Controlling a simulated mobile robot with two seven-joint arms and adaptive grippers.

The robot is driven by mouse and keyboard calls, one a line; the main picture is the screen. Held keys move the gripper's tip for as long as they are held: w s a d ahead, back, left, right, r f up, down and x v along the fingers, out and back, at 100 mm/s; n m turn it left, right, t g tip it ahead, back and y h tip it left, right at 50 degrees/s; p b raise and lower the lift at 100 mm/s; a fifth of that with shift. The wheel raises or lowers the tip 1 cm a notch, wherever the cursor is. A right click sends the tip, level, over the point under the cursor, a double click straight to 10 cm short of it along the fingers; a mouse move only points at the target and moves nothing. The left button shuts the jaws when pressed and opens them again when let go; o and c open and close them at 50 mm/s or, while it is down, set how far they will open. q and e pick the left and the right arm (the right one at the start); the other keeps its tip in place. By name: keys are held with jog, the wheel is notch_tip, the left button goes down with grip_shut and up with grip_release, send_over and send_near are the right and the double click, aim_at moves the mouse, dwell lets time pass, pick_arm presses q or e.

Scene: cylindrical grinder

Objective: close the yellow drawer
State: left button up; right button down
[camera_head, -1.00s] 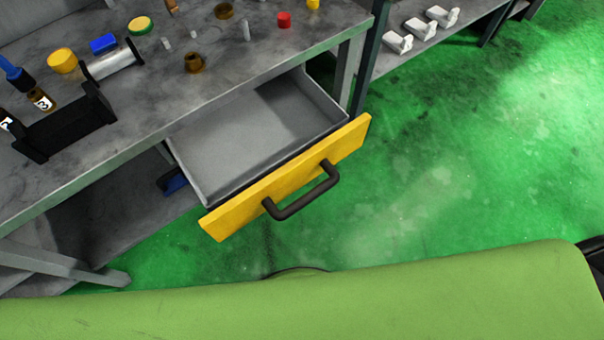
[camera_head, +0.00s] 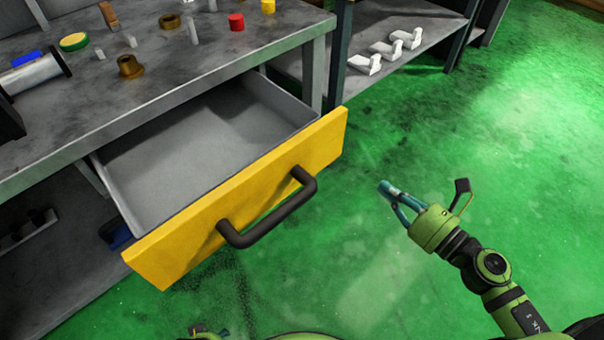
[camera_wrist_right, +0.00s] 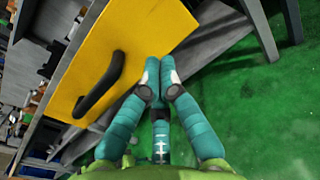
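The yellow drawer (camera_head: 244,203) stands pulled out from under the grey workbench, its empty grey tray showing. A black bar handle (camera_head: 268,214) is on its front. In the right wrist view the yellow front (camera_wrist_right: 141,32) fills the upper middle, with the handle (camera_wrist_right: 102,86) left of my fingers. My right gripper (camera_head: 388,190) is to the right of the drawer front, over the green floor. Its teal fingertips (camera_wrist_right: 160,75) are together with nothing between them. A small part of what looks like my left gripper (camera_head: 209,331) shows at the bottom edge; its fingers are mostly cut off.
The workbench top (camera_head: 190,75) holds a metal spool (camera_head: 36,73), a brown ring part (camera_head: 130,66), a red cylinder (camera_head: 236,22) and other small parts. A lower shelf (camera_head: 400,65) at the back right carries white parts. The floor right of the drawer is clear.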

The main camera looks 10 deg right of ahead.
jog(key=s+a+r+n+y, duration=0.1)
jog(key=a+r+n+y, duration=0.1)
jog(key=n, duration=0.1)
jog(key=p, duration=0.4)
send_near(321, 145)
jog(key=shift+n, duration=0.3)
jog(key=x, duration=0.6)
jog(key=shift+r, duration=0.2)
pick_arm(q)
jog(key=shift+w+a+f+t, duration=0.1)
jog(key=shift+w+f+t, duration=0.15)
jog(key=shift+f, duration=0.3)
jog(key=shift+w+a+f+t, duration=0.1)
jog(key=shift+w+f+t, duration=0.15)
jog(key=shift+f, duration=0.25)
jog(key=shift+w+f+t, duration=0.2)
jog(key=shift+f+t, duration=0.1)
jog(key=shift+f, duration=0.25)
pick_arm(e)
jog(key=shift+w+a+f, duration=0.1)
jog(key=shift+w+a, duration=0.25)
jog(key=shift+w, duration=0.1)
